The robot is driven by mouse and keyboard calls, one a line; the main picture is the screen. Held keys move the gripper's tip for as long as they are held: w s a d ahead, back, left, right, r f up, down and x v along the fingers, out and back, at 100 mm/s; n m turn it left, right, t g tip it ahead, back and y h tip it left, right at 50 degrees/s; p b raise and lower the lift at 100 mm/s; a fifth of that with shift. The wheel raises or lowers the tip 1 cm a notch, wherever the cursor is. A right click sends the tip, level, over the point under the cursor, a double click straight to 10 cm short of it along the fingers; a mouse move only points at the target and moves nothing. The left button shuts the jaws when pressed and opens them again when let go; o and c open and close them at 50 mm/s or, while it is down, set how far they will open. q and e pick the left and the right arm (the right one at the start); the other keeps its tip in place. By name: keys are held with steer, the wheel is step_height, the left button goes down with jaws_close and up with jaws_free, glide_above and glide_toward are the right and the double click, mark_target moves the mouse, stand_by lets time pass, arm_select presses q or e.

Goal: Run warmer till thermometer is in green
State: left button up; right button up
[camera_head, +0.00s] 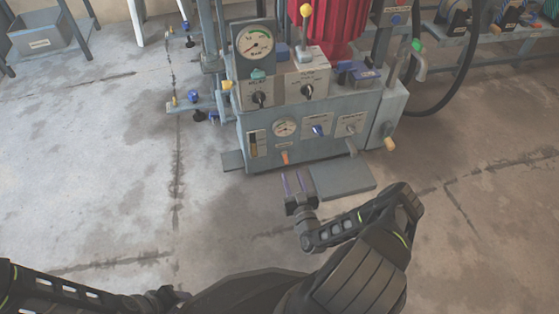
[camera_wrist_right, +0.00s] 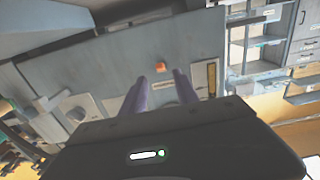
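A grey press (camera_head: 345,105) stands ahead. Its front has a small orange control (camera_head: 285,157), which also shows in the right wrist view (camera_wrist_right: 160,67), with a label beside it. Left of the control is an upright amber strip gauge (camera_head: 253,145), and above it a round dial (camera_head: 285,128); I cannot tell which is the thermometer, and the readings are too small to make out. My right gripper (camera_head: 294,178) is open and empty, its purple fingers below and apart from the orange control. My left gripper (camera_head: 168,296) is low in the head view, its fingers unclear.
A larger dial (camera_head: 257,42) with a green arc has its red needle outside the green. Black knobs (camera_head: 307,91), a blue lever (camera_head: 318,130) and a yellow-topped lever (camera_head: 305,12) are nearby. A low grey plate (camera_head: 343,178) lies in front.

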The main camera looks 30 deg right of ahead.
mark_target(287, 163)
steer(key=shift+w, duration=0.1)
steer(key=b+x, duration=0.3)
steer(key=x, duration=0.4)
steer(key=shift+w+d, duration=0.15)
steer(key=shift+w, duration=0.15)
steer(key=shift+c, duration=0.6)
jaws_close()
